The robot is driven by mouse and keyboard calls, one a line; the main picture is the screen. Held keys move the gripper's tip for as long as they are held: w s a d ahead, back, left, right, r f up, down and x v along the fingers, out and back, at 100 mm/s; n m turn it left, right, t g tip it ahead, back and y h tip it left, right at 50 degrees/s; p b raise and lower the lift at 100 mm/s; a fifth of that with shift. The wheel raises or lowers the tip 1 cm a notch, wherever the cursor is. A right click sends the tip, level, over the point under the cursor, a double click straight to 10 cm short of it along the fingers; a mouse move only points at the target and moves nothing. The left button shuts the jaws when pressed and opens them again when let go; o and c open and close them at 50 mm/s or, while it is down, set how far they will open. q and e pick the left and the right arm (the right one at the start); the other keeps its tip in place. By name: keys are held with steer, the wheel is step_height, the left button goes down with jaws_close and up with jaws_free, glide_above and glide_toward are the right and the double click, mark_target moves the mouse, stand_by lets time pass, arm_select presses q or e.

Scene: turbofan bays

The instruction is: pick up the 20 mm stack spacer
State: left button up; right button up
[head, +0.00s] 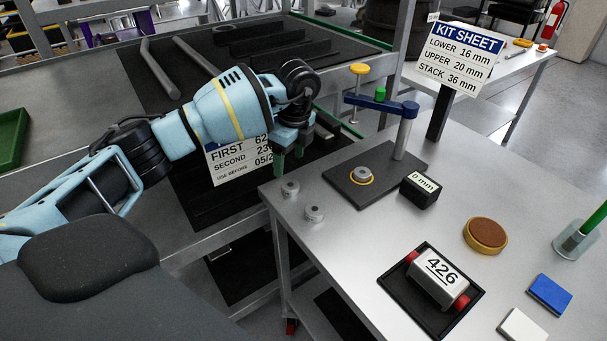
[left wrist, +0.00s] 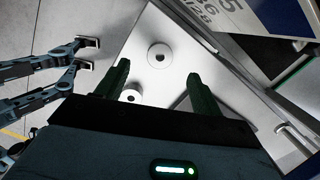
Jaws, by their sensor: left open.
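Two small grey round spacers with centre holes stand near the left corner of the metal table: a rear one (head: 290,188) and a front one (head: 314,213). No size marking on them is readable, so I cannot tell which is 20 mm. My left gripper (head: 288,160) is open and empty, its green fingers pointing down above the table corner, close to the rear spacer. In the left wrist view, one spacer (left wrist: 159,56) shows just beyond the gap between the fingertips (left wrist: 158,70). The other spacer (left wrist: 131,96) shows lower, near the left finger.
A black plate (head: 397,160) holds a grey ringed piece (head: 363,173) beside a post with a blue arm (head: 382,105). A "0 mm" block (head: 419,191), a black tray (head: 397,287) with a "426" part (head: 440,280) and a kit sheet (head: 455,58) stand around.

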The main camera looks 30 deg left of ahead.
mark_target(290, 185)
arm_select(q)
steer(key=shift+w+f, duration=0.1)
steer(key=shift+w, duration=0.3)
steer(key=shift+s, duration=0.3)
steer(key=shift+s+a+f, duration=0.1)
steer(key=shift+s+f, duration=0.1)
steer(key=shift+f, duration=0.85)
steer(key=shift+w+f, duration=0.15)
steer(key=shift+f, duration=0.3)
step_height(290, 185, down, 4)
steer(key=shift+f, duration=0.25)
arm_select(e)
steer(key=shift+s+f, duration=0.1)
steer(key=shift+s, duration=0.05)
arm_select(q)
steer(key=shift+c, duration=0.5)
